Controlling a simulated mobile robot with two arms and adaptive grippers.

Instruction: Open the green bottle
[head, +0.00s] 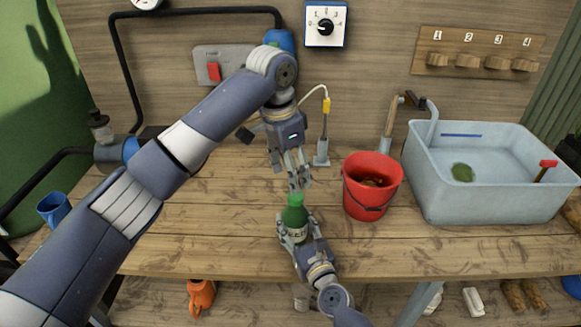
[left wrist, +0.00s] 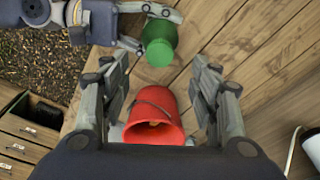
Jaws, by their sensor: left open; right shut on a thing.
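Whether the left fingertips touch the cap is hard to tell.
A red bucket (head: 371,205) stands close to the right of the bottle; it also shows in the left wrist view (left wrist: 153,122). A pale water basin (head: 478,206) is farther right. A yellow-tipped cable stand (head: 323,148) is behind.

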